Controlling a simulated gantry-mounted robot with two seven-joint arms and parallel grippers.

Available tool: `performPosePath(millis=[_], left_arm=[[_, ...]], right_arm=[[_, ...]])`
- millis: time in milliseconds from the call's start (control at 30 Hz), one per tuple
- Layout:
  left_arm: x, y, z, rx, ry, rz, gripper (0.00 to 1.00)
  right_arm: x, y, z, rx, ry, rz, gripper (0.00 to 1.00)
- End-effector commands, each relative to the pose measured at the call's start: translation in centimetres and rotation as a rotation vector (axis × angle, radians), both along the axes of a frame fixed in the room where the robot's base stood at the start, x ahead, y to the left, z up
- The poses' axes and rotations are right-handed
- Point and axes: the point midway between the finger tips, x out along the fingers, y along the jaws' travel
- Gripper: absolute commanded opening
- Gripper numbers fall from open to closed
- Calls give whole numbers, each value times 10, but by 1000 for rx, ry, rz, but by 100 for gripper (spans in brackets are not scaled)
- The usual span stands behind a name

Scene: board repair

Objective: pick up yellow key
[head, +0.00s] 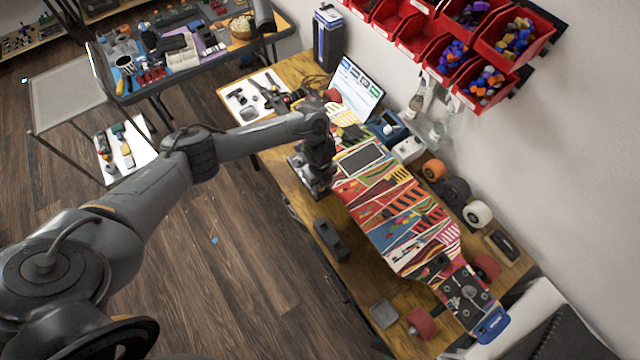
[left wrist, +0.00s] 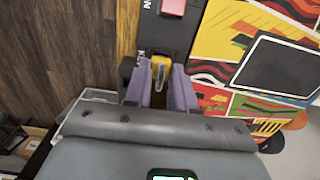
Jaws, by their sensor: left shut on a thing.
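The yellow key (left wrist: 160,66) is in the left wrist view, between the two purple fingers of my left gripper (left wrist: 160,80). The gripper is shut on it. Only the key's yellow top part shows; its lower end is hidden between the fingers. The key is at the edge of a dark box (left wrist: 160,36) with white lettering and a red part (left wrist: 173,6). I cannot tell whether the key still touches the box. In the head view my left gripper (head: 316,186) is low beside the patterned board, and the key is hidden there. My right gripper is not in view.
The colourful long board (head: 402,244) with red wheels fills the middle of the wooden workbench (head: 352,279). A dark block (head: 332,240) lies near the front edge. Red bins (head: 488,82) hang above.

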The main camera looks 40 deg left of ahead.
Motion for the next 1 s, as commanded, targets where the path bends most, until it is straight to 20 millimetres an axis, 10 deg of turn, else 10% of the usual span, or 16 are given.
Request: performPosePath(millis=[267,1000], left_arm=[[2,0,37,0,-5,-3,0],[-11,-113,103,0,-1,-2,0]], right_arm=[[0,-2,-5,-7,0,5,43],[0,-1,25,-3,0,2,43]])
